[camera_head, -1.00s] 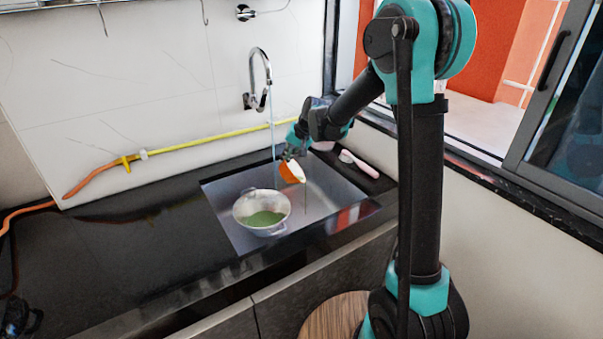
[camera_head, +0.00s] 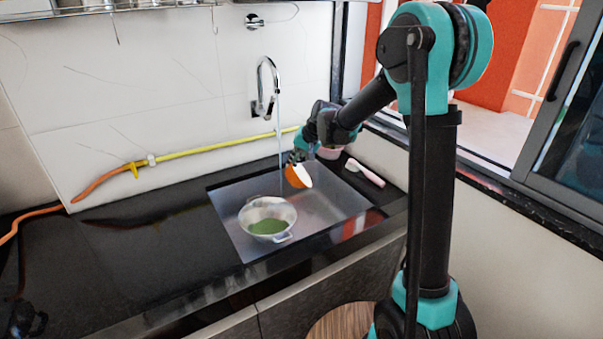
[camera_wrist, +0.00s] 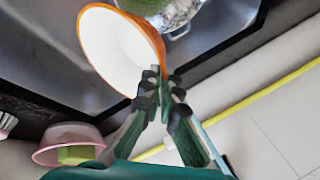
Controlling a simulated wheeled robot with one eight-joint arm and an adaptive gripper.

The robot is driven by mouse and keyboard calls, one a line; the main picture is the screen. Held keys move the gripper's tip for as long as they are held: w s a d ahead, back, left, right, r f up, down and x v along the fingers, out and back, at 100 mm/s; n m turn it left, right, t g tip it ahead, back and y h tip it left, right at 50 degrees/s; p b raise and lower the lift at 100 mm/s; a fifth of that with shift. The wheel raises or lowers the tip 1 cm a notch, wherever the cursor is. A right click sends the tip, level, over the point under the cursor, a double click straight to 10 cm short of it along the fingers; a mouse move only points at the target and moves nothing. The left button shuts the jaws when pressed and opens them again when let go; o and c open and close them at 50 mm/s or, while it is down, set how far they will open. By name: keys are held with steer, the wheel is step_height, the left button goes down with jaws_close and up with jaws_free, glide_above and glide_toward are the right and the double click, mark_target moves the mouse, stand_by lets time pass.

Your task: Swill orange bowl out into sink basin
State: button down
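The orange bowl (camera_head: 297,177), orange outside and white inside, is held tilted above the sink basin (camera_head: 330,203), with its opening facing right in the head view. My gripper (camera_head: 294,158) is shut on its rim. In the wrist view the fingertips (camera_wrist: 163,84) pinch the rim of the orange bowl (camera_wrist: 115,47), and the white inside that shows looks empty. A thin water stream runs down from the tap (camera_head: 268,88) close to the left of the bowl; I cannot tell whether it touches the bowl.
A metal pot (camera_head: 255,212) with green contents stands in the left part of the basin. A yellow hose (camera_head: 205,149) runs along the wall. The left counter is mostly clear.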

steer(key=shift+a+r+h, duration=0.25)
steer(key=shift+r+h, duration=0.05)
steer(key=shift+d+f, duration=0.1)
steer(key=shift+d, duration=0.05)
steer(key=shift+s+a+h, duration=0.15)
steer(key=shift+a+h, duration=0.15)
steer(key=shift+a, duration=0.25)
steer(key=shift+a+f+n+h, duration=0.25)
steer(key=shift+a+h, duration=0.25)
steer(key=shift+h, duration=0.4)
steer(key=shift+d, duration=0.1)
steer(key=a+h, duration=0.1)
steer(key=f+h, duration=0.1)
steer(key=h, duration=0.1)
steer(key=a+f+n+t+h, duration=0.1)
steer(key=h, duration=0.1)
steer(key=shift+s+a+f, duration=0.2)
steer(key=shift+a, duration=0.1)
